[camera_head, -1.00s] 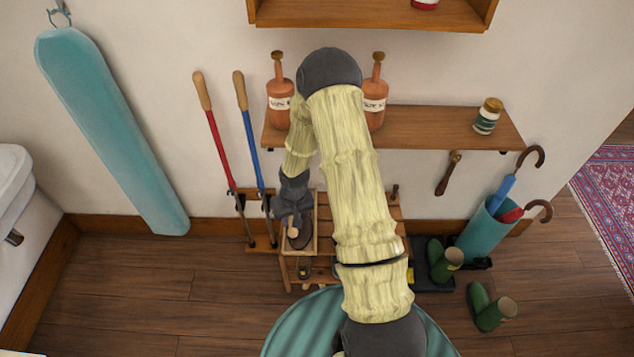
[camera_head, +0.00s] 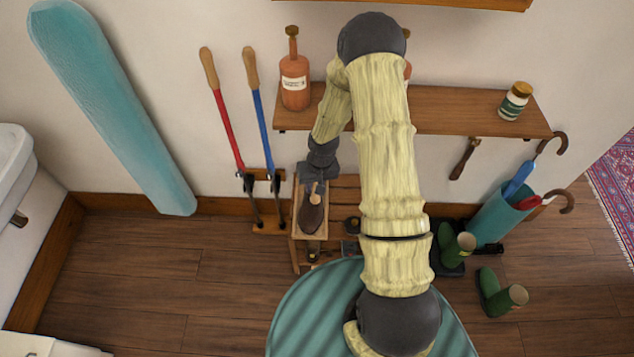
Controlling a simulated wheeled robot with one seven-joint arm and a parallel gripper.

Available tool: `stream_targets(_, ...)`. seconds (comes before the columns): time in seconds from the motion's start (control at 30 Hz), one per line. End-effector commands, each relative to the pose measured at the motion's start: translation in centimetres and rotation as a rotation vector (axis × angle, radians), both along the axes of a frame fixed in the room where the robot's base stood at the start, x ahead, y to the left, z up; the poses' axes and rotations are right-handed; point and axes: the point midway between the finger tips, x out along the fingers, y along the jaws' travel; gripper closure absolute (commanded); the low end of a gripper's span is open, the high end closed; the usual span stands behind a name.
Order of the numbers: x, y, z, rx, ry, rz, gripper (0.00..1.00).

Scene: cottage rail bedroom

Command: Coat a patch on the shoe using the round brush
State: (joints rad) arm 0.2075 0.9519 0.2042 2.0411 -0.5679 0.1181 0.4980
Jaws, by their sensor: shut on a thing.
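A dark brown shoe (camera_head: 311,217) lies in a shallow wooden tray (camera_head: 297,225) on top of a slatted wooden rack below the wall shelf. My gripper (camera_head: 316,187) is just above the shoe's far end. It is shut on the round brush (camera_head: 315,199), of which a light wooden part shows. The brush overlaps the shoe in this view, and its bristles are too small to make out. I cannot tell whether it touches the shoe.
A wall shelf (camera_head: 450,110) holds an orange bottle (camera_head: 295,82) and a small jar (camera_head: 514,102); my arm hides part of it. Long-handled tools (camera_head: 225,125) stand left of the tray. Green boots (camera_head: 497,295) and an umbrella stand (camera_head: 495,222) are at the right. Floor at left is clear.

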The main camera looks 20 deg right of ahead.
Motion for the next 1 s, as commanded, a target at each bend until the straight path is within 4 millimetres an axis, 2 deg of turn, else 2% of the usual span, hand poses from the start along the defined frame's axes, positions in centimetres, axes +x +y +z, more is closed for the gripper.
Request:
stream_targets(0.03, 0.3, -0.1, -1.2, 0.001, -0.006, -0.021, 1.00)
stream_targets(0.2, 1.7, -0.7, -3.4, 0.009, -0.027, -0.121, 1.00)
stream_targets(0.7, 5.6, -2.2, -8.5, 0.074, -0.099, -0.443, 1.00)
stream_targets(0.83, 6.4, -2.5, -9.4, 0.096, -0.114, -0.516, 1.00)
stream_targets(1.0, 7.0, -2.8, -9.6, 0.116, -0.124, -0.573, 1.00)
